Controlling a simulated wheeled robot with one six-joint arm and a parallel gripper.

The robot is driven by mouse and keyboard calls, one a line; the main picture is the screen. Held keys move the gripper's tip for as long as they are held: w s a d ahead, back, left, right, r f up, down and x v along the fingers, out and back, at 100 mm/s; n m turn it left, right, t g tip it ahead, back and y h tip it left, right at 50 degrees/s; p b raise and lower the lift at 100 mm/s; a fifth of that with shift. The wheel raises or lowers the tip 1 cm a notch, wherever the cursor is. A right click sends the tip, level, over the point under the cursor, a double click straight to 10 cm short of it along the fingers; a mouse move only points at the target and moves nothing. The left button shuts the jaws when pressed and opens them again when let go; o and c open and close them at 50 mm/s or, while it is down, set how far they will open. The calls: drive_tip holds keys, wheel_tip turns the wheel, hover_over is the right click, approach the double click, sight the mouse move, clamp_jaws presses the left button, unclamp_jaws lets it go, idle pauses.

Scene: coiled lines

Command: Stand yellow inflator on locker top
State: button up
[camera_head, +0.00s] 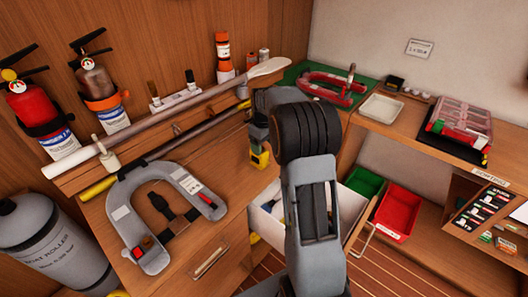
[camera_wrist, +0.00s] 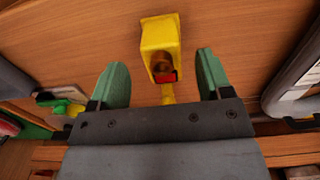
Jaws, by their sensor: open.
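The yellow inflator (camera_wrist: 160,34) shows in the wrist view against a wooden surface. It has a boxy yellow body with a dark opening and a red part, and a narrower yellow part points toward my gripper. My gripper (camera_wrist: 161,75) is open, with one green finger to each side of the inflator's lower part. No finger visibly touches it. In the head view, a small yellow part (camera_head: 259,158) shows beside my arm, which hides most of that area. The wooden locker top (camera_head: 222,225) lies at left centre. Whether the inflator stands upright I cannot tell.
A grey horseshoe buoy (camera_head: 128,222) lies on the locker top. A long paddle (camera_head: 190,107) runs behind it. An open white drawer (camera_head: 270,222), a green bin (camera_head: 364,183) and a red bin (camera_head: 397,216) are at right. A grey cylinder (camera_head: 50,245) stands at left.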

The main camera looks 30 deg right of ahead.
wheel_tip(320, 180, up, 7)
drive_tip(key=shift+f, duration=0.1)
drive_tip(key=s+a+r+m+t, duration=0.2)
drive_tip(key=s+a+r, duration=0.2)
drive_tip(key=s+a, duration=0.45)
drive_tip(key=s+a+f+m+t, duration=0.1)
drive_tip(key=s+a+f, duration=0.1)
drive_tip(key=s, duration=0.5)
drive_tip(key=s+a+f+m, duration=0.1)
drive_tip(key=s+a+f, duration=0.1)
drive_tip(key=s, duration=0.5)
drive_tip(key=shift+s+a+f+m+t, duration=0.3)
drive_tip(key=shift+a+t, duration=0.1)
drive_tip(key=shift+a, duration=0.35)
